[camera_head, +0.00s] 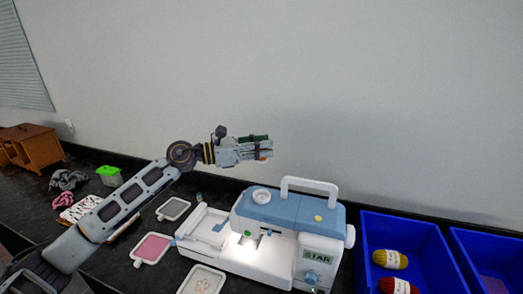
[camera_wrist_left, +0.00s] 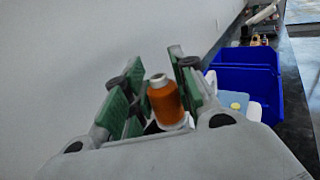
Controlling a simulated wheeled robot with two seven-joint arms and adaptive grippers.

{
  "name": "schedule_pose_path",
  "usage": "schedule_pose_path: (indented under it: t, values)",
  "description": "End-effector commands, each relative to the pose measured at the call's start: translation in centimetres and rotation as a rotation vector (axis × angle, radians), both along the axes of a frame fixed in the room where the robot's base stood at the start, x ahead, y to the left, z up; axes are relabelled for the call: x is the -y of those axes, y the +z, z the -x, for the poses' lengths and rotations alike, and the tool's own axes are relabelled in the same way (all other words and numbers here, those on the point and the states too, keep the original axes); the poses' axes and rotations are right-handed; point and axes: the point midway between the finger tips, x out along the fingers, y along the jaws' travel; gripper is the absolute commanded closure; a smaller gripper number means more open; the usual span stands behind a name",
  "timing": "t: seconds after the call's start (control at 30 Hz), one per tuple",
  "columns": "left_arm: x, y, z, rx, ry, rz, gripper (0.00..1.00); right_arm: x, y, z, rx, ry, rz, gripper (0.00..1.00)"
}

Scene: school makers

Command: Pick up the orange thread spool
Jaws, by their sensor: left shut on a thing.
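The orange thread spool (camera_wrist_left: 166,101) shows in the left wrist view between the green-padded fingers of my left gripper (camera_wrist_left: 152,95). The gripper is shut on it. In the head view, my left gripper (camera_head: 262,148) is raised in front of the wall, above and left of the sewing machine. Only a small orange bit of the spool (camera_head: 264,158) shows there at the fingertips; the rest is hidden by the fingers. My right gripper is in neither view.
The white and blue sewing machine (camera_head: 262,252) stands on the dark counter below. Blue bins (camera_head: 372,222) stand to its right, one with yellow and red yarn balls. Framed hoops (camera_head: 153,248) lie at its left. A green-lidded container (camera_head: 109,176) and wooden cabinet (camera_head: 38,147) are further left.

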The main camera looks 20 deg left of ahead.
Motion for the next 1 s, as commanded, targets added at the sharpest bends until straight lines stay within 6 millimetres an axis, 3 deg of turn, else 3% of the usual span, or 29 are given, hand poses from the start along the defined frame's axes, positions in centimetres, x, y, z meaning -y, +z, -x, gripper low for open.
schedule_pose_path:
  t: [0.1,0.4,1.0]
  values:
    - [0.0,1.5,0.0,0.002,0.0,-0.001,0.91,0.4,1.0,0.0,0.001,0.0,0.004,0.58]
    - [0.0,3.1,0.0,0.0,0.0,0.0,0.91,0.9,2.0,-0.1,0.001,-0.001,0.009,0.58]
    - [0.0,3.3,0.0,0.0,0.0,0.0,0.91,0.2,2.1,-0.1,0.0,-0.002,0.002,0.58]
